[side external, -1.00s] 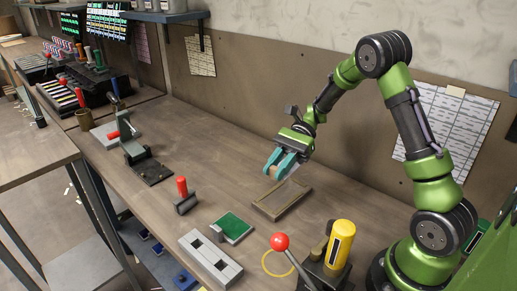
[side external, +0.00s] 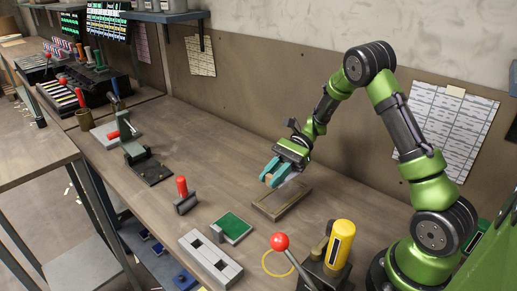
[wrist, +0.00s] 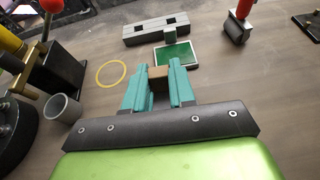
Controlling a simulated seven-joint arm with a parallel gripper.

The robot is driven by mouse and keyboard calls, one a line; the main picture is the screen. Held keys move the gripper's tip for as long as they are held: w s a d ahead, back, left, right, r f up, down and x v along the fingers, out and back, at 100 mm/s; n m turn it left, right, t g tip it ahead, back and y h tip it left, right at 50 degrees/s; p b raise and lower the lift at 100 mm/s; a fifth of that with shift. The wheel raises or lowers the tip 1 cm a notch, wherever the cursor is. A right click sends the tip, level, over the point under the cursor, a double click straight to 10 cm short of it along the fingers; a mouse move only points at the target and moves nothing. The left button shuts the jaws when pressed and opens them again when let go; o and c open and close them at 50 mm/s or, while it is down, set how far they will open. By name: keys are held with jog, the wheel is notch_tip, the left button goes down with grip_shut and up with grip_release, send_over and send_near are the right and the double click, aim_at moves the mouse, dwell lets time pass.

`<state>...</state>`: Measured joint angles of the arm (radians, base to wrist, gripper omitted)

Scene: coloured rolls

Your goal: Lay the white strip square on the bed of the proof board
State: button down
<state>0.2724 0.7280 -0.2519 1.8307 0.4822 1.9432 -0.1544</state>
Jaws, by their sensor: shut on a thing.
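My gripper (side external: 271,177) has teal fingers and is low over the far left part of a shallow brown-framed board (side external: 268,211). In the wrist view my gripper (wrist: 158,70) is shut on a small brown block (wrist: 158,73), which shows between the fingertips. A pale patch (side external: 291,178) shows just behind the fingers at the far end of the framed board. It may be the white strip, but I cannot tell whether it is held or touches the board. The framed board is hidden in the wrist view.
A green pad (side external: 231,226) and a grey block with square holes (side external: 210,257) lie left of the framed board. A red-handled stamp (side external: 184,196) stands beyond. A yellow cylinder (side external: 340,244), a red-knobbed lever (side external: 279,241) and a yellow ring (wrist: 111,74) are nearer my base.

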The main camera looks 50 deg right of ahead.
aim_at(272, 202)
jog(key=shift+f, duration=2.8)
jog(key=shift+f, duration=0.65)
jog(key=shift+c, duration=1.9)
grip_release()
jog(key=shift+v, duration=3.05)
jog(key=shift+a, duration=0.1)
